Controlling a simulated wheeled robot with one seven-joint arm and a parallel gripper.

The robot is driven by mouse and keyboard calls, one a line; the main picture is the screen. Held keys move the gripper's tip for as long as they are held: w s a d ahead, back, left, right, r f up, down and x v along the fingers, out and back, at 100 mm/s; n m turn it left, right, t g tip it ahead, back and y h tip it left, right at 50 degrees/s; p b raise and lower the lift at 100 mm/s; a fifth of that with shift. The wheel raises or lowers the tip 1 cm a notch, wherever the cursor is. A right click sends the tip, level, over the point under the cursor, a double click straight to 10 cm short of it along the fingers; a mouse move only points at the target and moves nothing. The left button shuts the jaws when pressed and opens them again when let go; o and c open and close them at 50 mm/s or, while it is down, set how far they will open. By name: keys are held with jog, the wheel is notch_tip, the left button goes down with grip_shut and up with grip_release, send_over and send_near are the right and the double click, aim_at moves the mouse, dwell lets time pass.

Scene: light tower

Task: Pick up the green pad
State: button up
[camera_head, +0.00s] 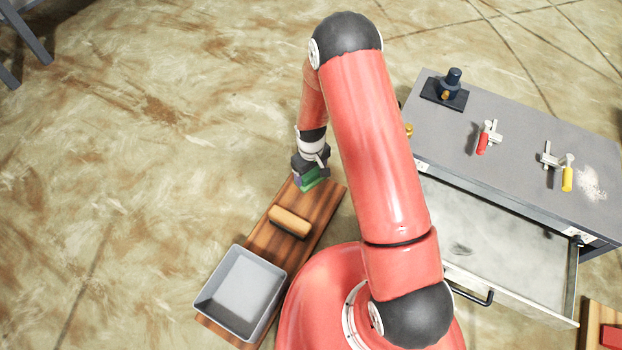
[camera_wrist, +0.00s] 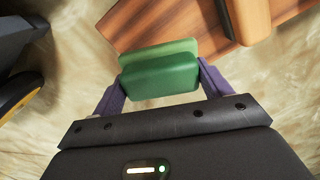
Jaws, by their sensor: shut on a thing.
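The green pad (camera_head: 311,179) shows in the head view at the far end of the wooden board. In the wrist view the green pad (camera_wrist: 160,76) sits between the two purple fingers, with a lighter green layer on its far side. My gripper (camera_head: 308,180) is shut on the pad; in the wrist view the fingers of my gripper (camera_wrist: 160,86) press on its two ends. The pad overlaps the board's end in the picture; whether it touches the board I cannot tell.
The wooden board (camera_head: 262,238) carries a tan block (camera_head: 289,221) and a grey tray (camera_head: 206,299).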

notch_tip(320, 180, up, 12)
jog(key=p, duration=0.1)
dwell(0.4)
